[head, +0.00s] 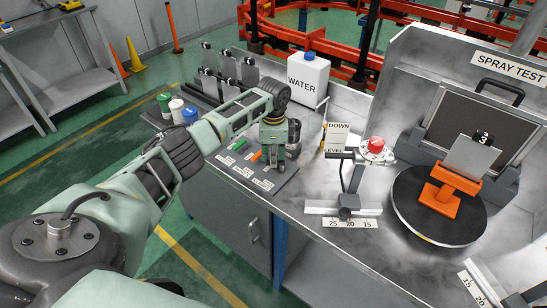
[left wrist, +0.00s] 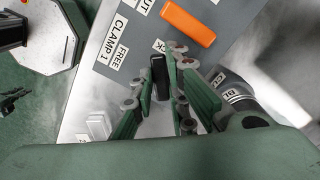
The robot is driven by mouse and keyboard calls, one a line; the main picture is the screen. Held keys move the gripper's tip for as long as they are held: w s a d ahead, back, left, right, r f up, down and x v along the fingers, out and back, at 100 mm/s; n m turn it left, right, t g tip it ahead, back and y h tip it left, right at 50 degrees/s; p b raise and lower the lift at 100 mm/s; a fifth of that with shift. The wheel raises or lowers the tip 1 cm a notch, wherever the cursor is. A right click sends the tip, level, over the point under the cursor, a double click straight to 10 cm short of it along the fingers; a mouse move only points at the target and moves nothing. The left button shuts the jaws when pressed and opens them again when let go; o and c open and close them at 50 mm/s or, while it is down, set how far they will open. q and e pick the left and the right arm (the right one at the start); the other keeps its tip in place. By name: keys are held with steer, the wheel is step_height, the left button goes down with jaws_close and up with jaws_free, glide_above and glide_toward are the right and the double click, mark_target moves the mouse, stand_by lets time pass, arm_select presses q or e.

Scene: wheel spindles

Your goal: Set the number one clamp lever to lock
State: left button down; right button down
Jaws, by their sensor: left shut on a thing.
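My left gripper (head: 272,152) reaches down over the grey lever panel (head: 283,176) on the bench. In the left wrist view its green fingers (left wrist: 160,76) are shut on a black upright lever (left wrist: 159,66), one finger on each side. The label "CLAMP 1" (left wrist: 117,44) and the label "FREE" (left wrist: 117,58) lie to the left of this lever. A label ending in "K" (left wrist: 159,46) shows just above it, its rest hidden. An orange lever (left wrist: 188,22) stands beyond, near a label ending in "UT". My right gripper is out of view.
Green, white and blue capped containers (head: 178,110) stand left of the panel. A white water tank (head: 303,79) stands behind. A black turntable (head: 405,205) with an orange stand (head: 448,192) is at right. A red button (head: 376,144) and a small black-handled fixture (head: 348,185) sit between.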

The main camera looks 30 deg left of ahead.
arm_select(q)
steer(key=shift+w+m, duration=0.15)
steer(key=shift+m, duration=0.15)
steer(key=m, duration=0.2)
steer(key=shift+w+a+m, duration=0.15)
steer(key=shift+w+m, duration=0.2)
steer(key=shift+m, duration=0.05)
steer(key=shift+w+a+r+m+b, duration=0.1)
steer(key=shift+w+m+b, duration=0.25)
steer(key=shift+m, duration=0.7)
steer(key=shift+w+m+b, duration=0.2)
steer(key=shift+m+b, duration=0.1)
steer(key=shift+m, duration=0.75)
steer(key=c, duration=1.7)
jaws_free()
step_height(320, 180, up, 12)
steer(key=shift+s, duration=0.1)
